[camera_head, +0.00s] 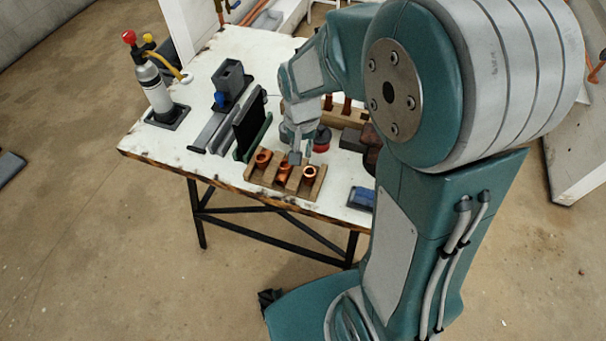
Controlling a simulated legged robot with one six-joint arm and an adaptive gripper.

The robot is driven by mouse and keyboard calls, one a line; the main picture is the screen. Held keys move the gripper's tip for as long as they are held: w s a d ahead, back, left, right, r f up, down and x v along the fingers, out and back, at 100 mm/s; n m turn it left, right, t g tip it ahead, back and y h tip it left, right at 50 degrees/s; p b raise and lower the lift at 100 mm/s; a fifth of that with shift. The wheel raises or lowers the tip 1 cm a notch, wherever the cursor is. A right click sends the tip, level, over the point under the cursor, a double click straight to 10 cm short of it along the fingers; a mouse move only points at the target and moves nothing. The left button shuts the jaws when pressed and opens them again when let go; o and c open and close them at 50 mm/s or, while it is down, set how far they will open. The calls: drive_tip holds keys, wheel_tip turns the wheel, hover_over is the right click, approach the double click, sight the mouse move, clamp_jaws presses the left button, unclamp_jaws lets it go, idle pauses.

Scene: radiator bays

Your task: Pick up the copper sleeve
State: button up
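Several copper sleeves stand in a wooden rack (257,179) near the front edge of the white table. A left copper sleeve (263,159), a middle one (284,168) and a right one (310,172) show in it. My gripper (301,160) points down over the rack, close to the middle and right sleeves. Its fingers are small and partly merge with the rack behind them, so I cannot tell whether they touch a sleeve or how far apart they are. More copper pieces (328,103) stand in a second wooden rack (350,116) behind my arm, partly hidden.
A white gas bottle with a red knob (153,88) stands in a dark holder at the table's left. A grey and black fixture (232,113) lies left of my gripper. A blue object (361,198) lies at right. Bare table (170,145) shows front left.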

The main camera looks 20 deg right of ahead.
sight(304, 171)
drive_tip(key=f, duration=0.9)
drive_tip(key=shift+w+d, duration=0.1)
drive_tip(key=shift+d, duration=0.2)
clamp_jaws()
